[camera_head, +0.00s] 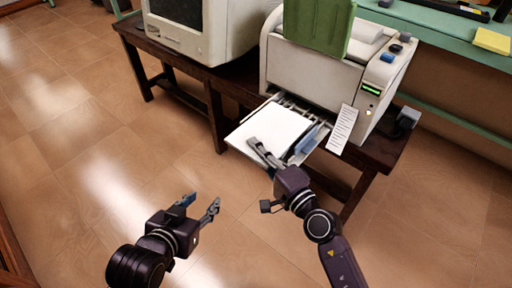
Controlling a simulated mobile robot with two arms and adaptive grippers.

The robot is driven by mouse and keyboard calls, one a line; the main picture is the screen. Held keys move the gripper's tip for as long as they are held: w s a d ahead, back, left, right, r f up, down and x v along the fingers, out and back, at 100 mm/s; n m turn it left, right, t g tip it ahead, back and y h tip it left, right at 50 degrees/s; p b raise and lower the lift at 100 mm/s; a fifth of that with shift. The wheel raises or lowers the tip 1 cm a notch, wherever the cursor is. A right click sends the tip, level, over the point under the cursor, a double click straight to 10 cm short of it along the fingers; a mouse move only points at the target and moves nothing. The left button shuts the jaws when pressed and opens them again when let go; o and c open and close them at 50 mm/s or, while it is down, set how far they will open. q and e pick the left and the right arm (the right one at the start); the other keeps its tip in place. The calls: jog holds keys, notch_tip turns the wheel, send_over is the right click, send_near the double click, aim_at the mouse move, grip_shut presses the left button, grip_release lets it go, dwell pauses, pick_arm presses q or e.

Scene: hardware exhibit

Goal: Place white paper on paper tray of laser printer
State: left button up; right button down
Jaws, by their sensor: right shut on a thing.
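The beige laser printer (312,76) stands on a dark wooden table, with its paper tray (290,102) out at the front. White paper (265,128) lies flat at the tray, overlapping its front part; whether it rests fully on the tray is hard to tell. My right gripper (284,140) is at the paper's near right edge and is shut on it, one grey finger showing over the paper and a bluish part to its right. My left gripper (201,203) is open and empty, above the floor in front of the table, apart from the paper.
A beige monitor (192,30) stands left of the printer on the dark table (240,90). A green object (318,24) is on top of the printer. A printed label (343,128) hangs at its front. A green counter (440,22) is behind. The tiled floor in front is clear.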

jog(key=shift+f+b, duration=0.45)
pick_arm(q)
jog(key=w+d+r+t, duration=0.1)
jog(key=w+r+t, duration=0.1)
jog(key=w+r, duration=0.1)
jog(key=shift+w+d+r+t+h, duration=0.15)
jog(key=shift+d+r+t+h, duration=0.2)
jog(key=shift+r, duration=0.55)
jog(key=shift+w+r+t, duration=0.25)
jog(key=shift+r, duration=0.2)
pick_arm(e)
jog(key=shift+f, duration=0.15)
pick_arm(q)
jog(key=shift+w+d+r, duration=0.1)
jog(key=shift+w+r, duration=0.05)
jog(key=shift+r, duration=0.2)
jog(key=shift+w+d+r+t+h+b, duration=0.1)
jog(key=shift+r+t+h+b, duration=0.2)
jog(key=shift+r+t, duration=0.1)
pick_arm(e)
jog(key=shift+f, duration=0.15)
pick_arm(q)
jog(key=shift+w+r, duration=0.1)
jog(key=shift+r, duration=0.1)
jog(key=shift+w+d+r+t, duration=0.15)
jog(key=shift+r+t, duration=0.25)
jog(key=shift+r, duration=0.05)
pick_arm(e)
jog(key=shift+f, duration=0.15)
